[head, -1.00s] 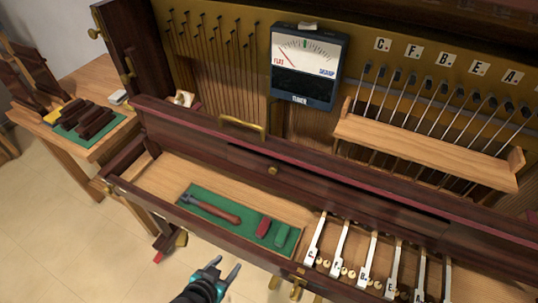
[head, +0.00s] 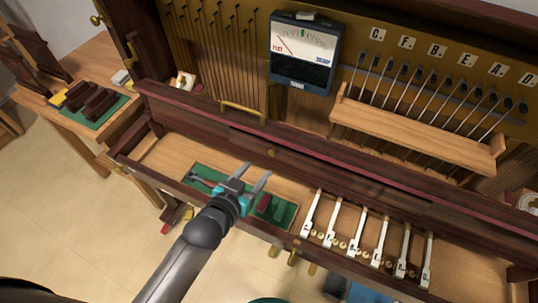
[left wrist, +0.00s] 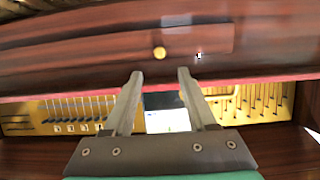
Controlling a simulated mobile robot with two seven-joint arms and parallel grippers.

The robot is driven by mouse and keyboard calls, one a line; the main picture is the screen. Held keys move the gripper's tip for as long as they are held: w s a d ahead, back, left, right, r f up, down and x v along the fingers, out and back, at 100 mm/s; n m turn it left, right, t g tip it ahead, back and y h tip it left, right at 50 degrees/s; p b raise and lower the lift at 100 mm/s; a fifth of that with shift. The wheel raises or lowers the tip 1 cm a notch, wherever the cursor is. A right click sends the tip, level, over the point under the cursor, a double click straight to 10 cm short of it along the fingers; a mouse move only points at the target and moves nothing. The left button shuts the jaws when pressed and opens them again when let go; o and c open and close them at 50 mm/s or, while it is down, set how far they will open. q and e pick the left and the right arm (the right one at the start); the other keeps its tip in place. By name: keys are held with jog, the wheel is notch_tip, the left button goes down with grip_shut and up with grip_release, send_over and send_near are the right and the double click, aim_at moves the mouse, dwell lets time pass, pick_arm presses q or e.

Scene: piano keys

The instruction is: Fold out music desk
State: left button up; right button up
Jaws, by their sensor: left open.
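The music desk looks to be the narrow inset panel (head: 320,171) in the dark wooden board of the piano, lying flush with it. A small round brass knob (head: 271,152) sits on it. My left gripper (head: 254,172) is open and empty, in front of and below the knob, with its fingers pointing toward the board. In the left wrist view the knob (left wrist: 160,53) shows just beyond and between the two fingertips (left wrist: 160,74), apart from them. The panel (left wrist: 200,40) also shows there. My right gripper is not in view.
A green mat (head: 285,214) with tools lies on the shelf below my left gripper, partly hidden by it. Several white keys (head: 335,220) stand to its right. A brass handle (head: 243,110) and a tuning meter (head: 302,52) are above. A side table (head: 60,100) stands at left.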

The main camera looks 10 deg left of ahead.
aim_at(271, 153)
pick_arm(q)
jog(key=b+x, duration=0.2)
jog(key=x, duration=0.7)
jog(key=shift+w+f, duration=0.1)
jog(key=shift+f, duration=0.05)
grip_shut()
dwell(0.3)
